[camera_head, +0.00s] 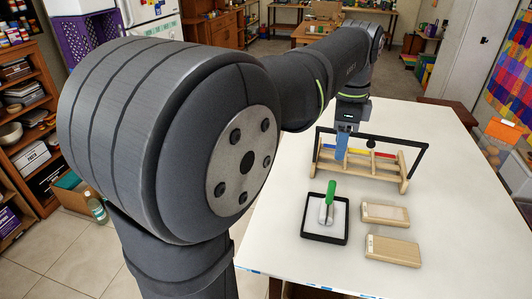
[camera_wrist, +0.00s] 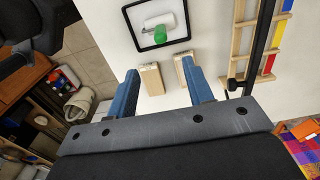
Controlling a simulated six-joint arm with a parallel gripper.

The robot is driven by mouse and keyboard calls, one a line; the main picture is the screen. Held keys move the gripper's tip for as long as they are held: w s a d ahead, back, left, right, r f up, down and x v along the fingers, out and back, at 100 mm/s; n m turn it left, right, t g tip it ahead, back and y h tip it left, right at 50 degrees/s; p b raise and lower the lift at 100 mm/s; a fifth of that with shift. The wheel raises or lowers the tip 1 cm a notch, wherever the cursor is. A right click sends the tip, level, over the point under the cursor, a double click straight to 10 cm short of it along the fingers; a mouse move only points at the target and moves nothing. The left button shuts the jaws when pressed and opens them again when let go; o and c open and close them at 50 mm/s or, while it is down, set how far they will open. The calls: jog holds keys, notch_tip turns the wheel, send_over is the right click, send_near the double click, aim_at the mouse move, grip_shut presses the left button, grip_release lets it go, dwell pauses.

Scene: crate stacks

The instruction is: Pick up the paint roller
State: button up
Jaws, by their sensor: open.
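The paint roller has a green handle (camera_head: 331,190) that stands up from a black-rimmed tray (camera_head: 346,240) on the white table. In the wrist view, the paint roller's green handle end (camera_wrist: 178,33) and white part lie inside the tray's dark rim (camera_wrist: 130,33), beyond my fingertips. My gripper (camera_head: 342,152) hangs by the wooden rack, behind the tray and well apart from the roller. Its two blue fingers (camera_wrist: 160,67) are spread with nothing between them.
A wooden rack with coloured bars (camera_head: 405,172) and a black frame stands behind the tray. Two pale wooden blocks (camera_head: 385,213) (camera_head: 393,250) lie right of the tray. The table's front-left area (camera_head: 275,225) is clear.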

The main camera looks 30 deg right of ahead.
aim_at(331, 194)
notch_tip(331, 194, down, 17)
jog(key=shift+r, duration=0.1)
grip_shut()
dwell(1.0)
